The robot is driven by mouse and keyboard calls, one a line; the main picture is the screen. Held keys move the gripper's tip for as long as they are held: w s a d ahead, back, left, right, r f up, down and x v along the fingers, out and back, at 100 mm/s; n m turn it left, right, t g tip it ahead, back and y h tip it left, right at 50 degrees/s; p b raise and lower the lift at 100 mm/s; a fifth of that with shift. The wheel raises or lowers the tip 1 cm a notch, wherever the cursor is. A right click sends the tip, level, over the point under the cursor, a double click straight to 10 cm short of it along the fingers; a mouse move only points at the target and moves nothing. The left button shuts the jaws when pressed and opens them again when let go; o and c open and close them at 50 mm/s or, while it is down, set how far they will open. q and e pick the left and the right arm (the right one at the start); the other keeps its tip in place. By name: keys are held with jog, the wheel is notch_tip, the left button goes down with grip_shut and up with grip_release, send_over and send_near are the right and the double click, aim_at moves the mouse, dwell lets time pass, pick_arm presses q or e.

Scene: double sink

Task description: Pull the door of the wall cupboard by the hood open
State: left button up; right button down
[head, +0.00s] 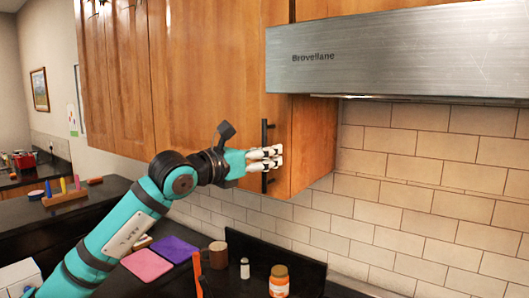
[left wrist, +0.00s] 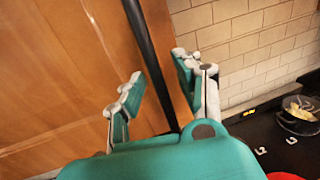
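The wooden wall cupboard door (head: 208,80) beside the metal hood is shut. Its black upright bar handle (head: 264,134) sits near the door's right edge. My left gripper (head: 279,157) is at the lower half of the handle, with its fingers pointing right. In the left wrist view the gripper (left wrist: 160,70) is open, and the handle (left wrist: 146,42) runs down between its two separated fingers. I see no clear contact between fingers and bar. The handle's lower part is partly hidden by the gripper. My right gripper is not in view.
The hood (head: 400,52) juts out right of the door. The space in front of the door looks clear apart from my arm.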

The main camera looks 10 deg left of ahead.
pick_arm(q)
grip_shut()
dwell(0.3)
